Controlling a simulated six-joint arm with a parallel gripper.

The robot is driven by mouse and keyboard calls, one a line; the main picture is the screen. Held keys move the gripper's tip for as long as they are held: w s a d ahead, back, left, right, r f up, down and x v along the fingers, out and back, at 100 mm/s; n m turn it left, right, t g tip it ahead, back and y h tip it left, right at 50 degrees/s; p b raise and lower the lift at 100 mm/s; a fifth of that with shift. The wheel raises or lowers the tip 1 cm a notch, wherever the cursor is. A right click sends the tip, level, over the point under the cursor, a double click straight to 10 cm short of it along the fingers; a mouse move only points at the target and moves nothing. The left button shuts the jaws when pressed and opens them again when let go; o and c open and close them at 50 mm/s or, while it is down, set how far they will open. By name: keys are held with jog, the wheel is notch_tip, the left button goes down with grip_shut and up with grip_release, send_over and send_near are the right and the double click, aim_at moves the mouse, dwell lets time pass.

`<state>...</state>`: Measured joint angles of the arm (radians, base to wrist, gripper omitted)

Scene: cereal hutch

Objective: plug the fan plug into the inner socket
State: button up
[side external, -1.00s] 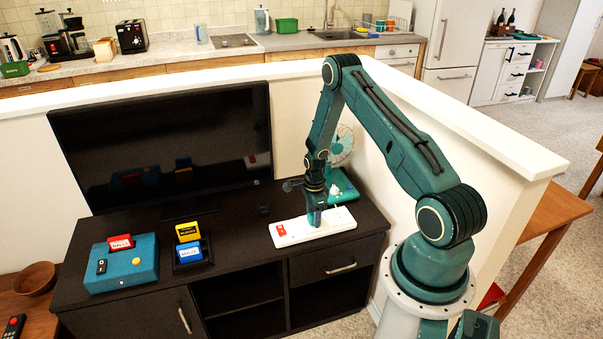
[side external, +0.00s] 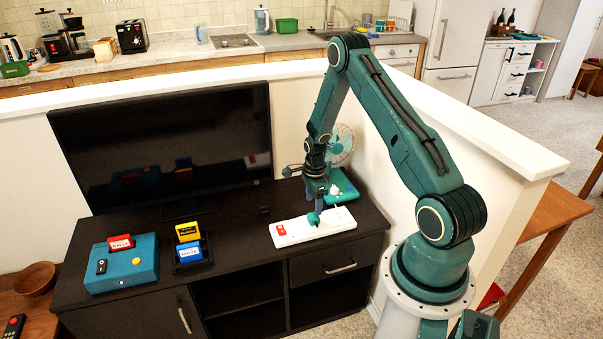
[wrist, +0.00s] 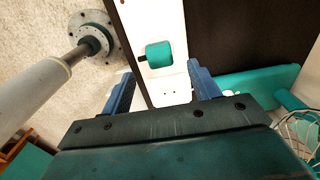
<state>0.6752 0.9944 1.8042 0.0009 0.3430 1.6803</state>
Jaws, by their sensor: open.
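A white power strip (side external: 295,232) with a red switch (side external: 281,230) at its left end lies on the dark cabinet. A teal plug (side external: 314,218) stands on the strip; it also shows in the wrist view (wrist: 160,55), and its prongs are hidden. An uncovered socket (wrist: 170,97) shows beside it in the wrist view. The fan (side external: 341,147) with its teal base (side external: 342,186) stands behind the strip. My gripper (side external: 318,204) is open and empty just above the plug. In the wrist view its blue fingers (wrist: 162,85) are spread, with the plug beyond their tips.
A large dark television (side external: 165,145) stands at the back left. A teal box (side external: 125,272) with a red card and a stand with yellow and blue cards (side external: 190,250) are at the left. The low white wall (side external: 450,130) runs behind the cabinet.

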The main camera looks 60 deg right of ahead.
notch_tip(320, 180, up, 8)
jog(key=shift+r, duration=0.25)
dwell(0.4)
jog(key=s+a+r+n+t+h, duration=0.1)
jog(key=a+r+n, duration=0.65)
jog(key=r, duration=0.45)
jog(key=s+a+r+n+t, duration=0.1)
jog(key=a+r+n+t, duration=0.1)
jog(key=a+r+n, duration=0.6)
jog(key=s+a+r+n+t, duration=0.1)
jog(key=s+a+r+n, duration=0.4)
jog(key=s, duration=0.3)
jog(key=s+a+r+n+t+y, duration=0.1)
jog(key=s+a+r+n, duration=0.5)
jog(key=s+a, duration=0.1)
jog(key=shift+s+a+t, duration=0.3)
jog(key=shift+s+a, duration=0.1)
jog(key=shift+a, duration=0.1)
